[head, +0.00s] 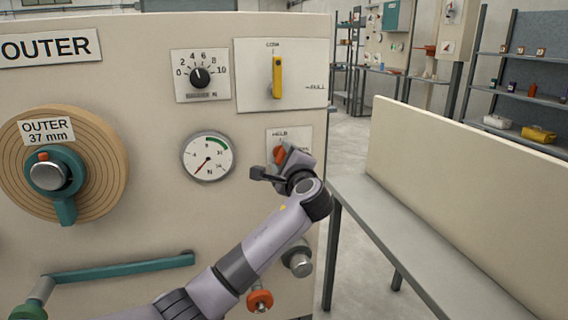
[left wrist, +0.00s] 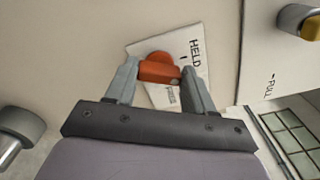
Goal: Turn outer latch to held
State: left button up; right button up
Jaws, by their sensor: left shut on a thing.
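The outer latch is an orange-red knob (left wrist: 158,70) on a white plate marked HELD (left wrist: 194,62) at the top. In the head view the latch (head: 279,155) sits at the right side of the panel, partly hidden by my gripper. My left gripper (head: 276,168) is at the latch. In the left wrist view its two grey fingers (left wrist: 159,82) are closed on either side of the knob's bar. Which mark the knob points to is hard to tell. My right gripper is not in view.
A yellow lever (head: 277,78) is above the latch on a plate marked PULL. A gauge (head: 208,157) and a black dial (head: 200,77) are to the left. A wooden disc marked OUTER 37 mm (head: 108,160) is further left. A grey bench (head: 425,240) stands at right.

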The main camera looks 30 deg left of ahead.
pick_arm(q)
jog(key=n+b, duration=0.2)
jog(key=n, duration=0.3)
jog(key=shift+f+b, duration=0.3)
jog(key=shift+b, duration=0.1)
jog(key=shift+n, duration=0.3)
jog(key=o, duration=1)
jog(key=shift+r, duration=0.15)
jog(key=shift+o, duration=0.2)
jog(key=v, duration=0.7)
jog(key=shift+b, duration=0.45)
jog(key=shift+s, duration=0.1)
jog(key=shift+d, duration=0.1)
